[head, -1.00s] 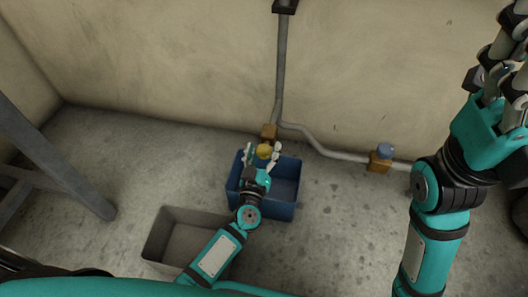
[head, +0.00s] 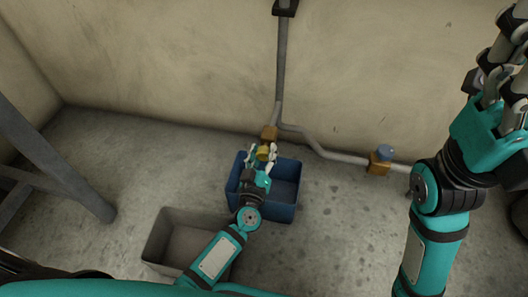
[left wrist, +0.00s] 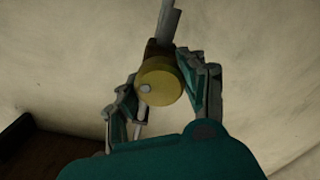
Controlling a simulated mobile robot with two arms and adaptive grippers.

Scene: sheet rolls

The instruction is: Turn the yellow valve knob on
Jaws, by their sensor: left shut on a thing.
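The yellow valve knob (head: 263,153) sits at the lower end of the pipe near the wall, by a brown valve block (head: 269,132). My left gripper (head: 262,156) is shut on the knob, with a finger on each side of it. In the left wrist view the round yellow knob (left wrist: 160,81) lies between the two fingers (left wrist: 162,88), with the pipe behind it. My right gripper (head: 508,80) is raised at the far right, away from the knob; its fingertips run out toward the picture's edge, so its opening is unclear.
A blue bin (head: 284,213) stands on the floor under the left gripper. A grey bin (head: 156,242) stands nearer on the left. A blue knob (head: 385,152) on another brown block (head: 379,165) is farther right on the pipe. A grey metal frame (head: 50,165) stands at the left.

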